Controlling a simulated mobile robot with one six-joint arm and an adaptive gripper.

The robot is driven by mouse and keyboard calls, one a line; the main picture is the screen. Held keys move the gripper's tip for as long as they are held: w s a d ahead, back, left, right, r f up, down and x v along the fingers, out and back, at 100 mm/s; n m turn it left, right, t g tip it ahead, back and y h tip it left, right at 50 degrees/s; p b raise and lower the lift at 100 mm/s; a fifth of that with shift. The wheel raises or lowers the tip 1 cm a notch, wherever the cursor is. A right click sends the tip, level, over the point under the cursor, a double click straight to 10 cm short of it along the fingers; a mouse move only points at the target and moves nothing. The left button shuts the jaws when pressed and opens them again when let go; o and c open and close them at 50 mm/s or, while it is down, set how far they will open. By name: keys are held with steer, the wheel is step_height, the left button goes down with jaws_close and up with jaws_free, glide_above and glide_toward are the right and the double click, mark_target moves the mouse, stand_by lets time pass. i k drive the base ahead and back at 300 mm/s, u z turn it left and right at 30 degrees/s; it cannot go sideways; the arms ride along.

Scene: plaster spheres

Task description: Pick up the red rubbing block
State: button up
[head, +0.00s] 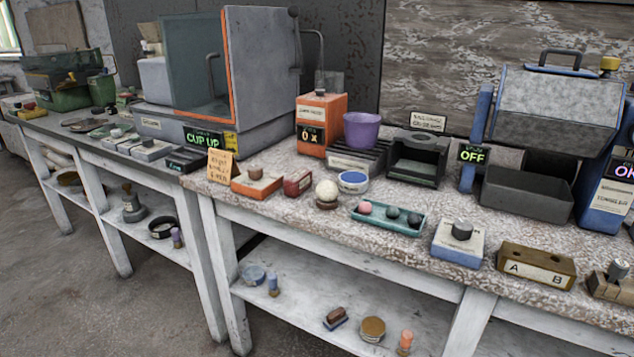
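A small dark red block (297,183) with a pale label on its front sits on the speckled worktop (330,222), near the front edge. It looks like the red rubbing block, but its label is too small to read. Just left of it is an orange-red block with a brown knob on top (257,184). To its right a pale sphere (327,190) rests on a small brown stand. My gripper is not in view.
A blue-rimmed dish (353,182), an orange note card (221,165) and an orange box (321,123) stand nearby. The lower shelf (290,275) holds several small items.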

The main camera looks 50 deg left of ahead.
mark_target(296, 184)
steer(key=u, duration=2.1)
